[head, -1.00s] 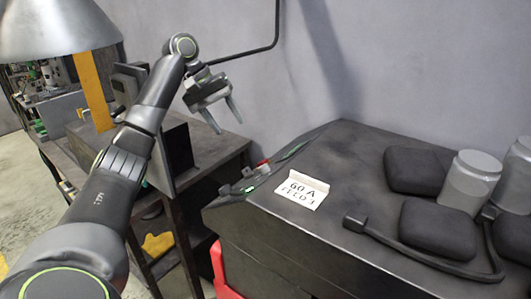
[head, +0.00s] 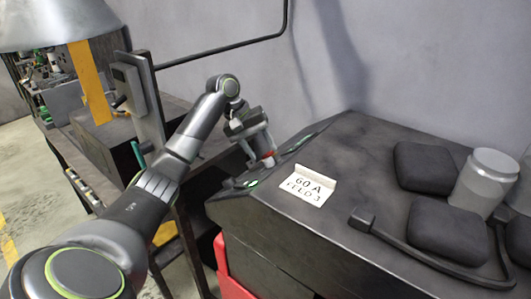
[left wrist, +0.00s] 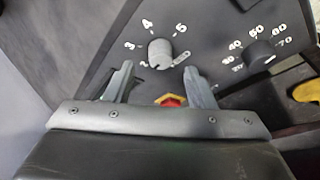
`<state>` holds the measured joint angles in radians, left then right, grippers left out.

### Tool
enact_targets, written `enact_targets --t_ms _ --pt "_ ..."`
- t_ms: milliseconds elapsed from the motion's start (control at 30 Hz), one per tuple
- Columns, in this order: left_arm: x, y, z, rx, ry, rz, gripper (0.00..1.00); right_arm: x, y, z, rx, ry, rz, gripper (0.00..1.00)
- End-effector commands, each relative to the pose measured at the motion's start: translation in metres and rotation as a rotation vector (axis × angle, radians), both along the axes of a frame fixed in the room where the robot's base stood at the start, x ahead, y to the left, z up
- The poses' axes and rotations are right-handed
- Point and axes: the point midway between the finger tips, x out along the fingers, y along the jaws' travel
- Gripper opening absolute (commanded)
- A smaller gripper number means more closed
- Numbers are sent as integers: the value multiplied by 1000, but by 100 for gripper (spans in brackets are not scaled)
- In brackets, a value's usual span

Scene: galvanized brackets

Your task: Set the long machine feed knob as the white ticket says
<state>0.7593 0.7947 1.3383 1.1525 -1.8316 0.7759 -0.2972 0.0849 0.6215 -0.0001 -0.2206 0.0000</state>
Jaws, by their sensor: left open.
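The white ticket (head: 308,187) stands on top of the long dark machine (head: 350,150); it reads "60 A" and what looks like "FEED 3". In the left wrist view, a grey knob (left wrist: 160,53) sits on the machine's panel, with 2, 3, 4 and 5 printed around it. A pale pointer at the knob appears to aim right and slightly down, away from the 3. My left gripper (head: 262,157) is at the panel end of the machine, open. In the wrist view its fingertips (left wrist: 158,70) are either side of the knob's lower edge; contact cannot be told.
A black knob (left wrist: 261,53) with a 30 to 70 scale is right of the grey one. A red and yellow button (left wrist: 171,100) lies between my fingers, below the grey knob. Dark pads (head: 447,230), a metal canister (head: 484,183) and a handle (head: 420,250) occupy the machine's right side.

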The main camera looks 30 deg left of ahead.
Motion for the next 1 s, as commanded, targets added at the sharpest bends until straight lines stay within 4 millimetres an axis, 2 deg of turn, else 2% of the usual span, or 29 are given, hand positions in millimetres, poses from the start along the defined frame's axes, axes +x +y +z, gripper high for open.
enact_targets --t_ms 100,233,600,933,1000 --pt "4 -7 -16 -4 4 1 50 1 0 5 0 -2 0 36" --pt "7 -12 -26 -1 1 -1 50 1 1 6 1 -1 0 36" --pt "9 -13 -31 1 1 1 48 -2 9 6 11 2 -4 36" --pt "9 -13 -31 1 1 1 5 -3 8 6 10 4 -3 36" --pt "8 -13 -31 1 1 0 5 -4 7 6 9 4 -4 36"
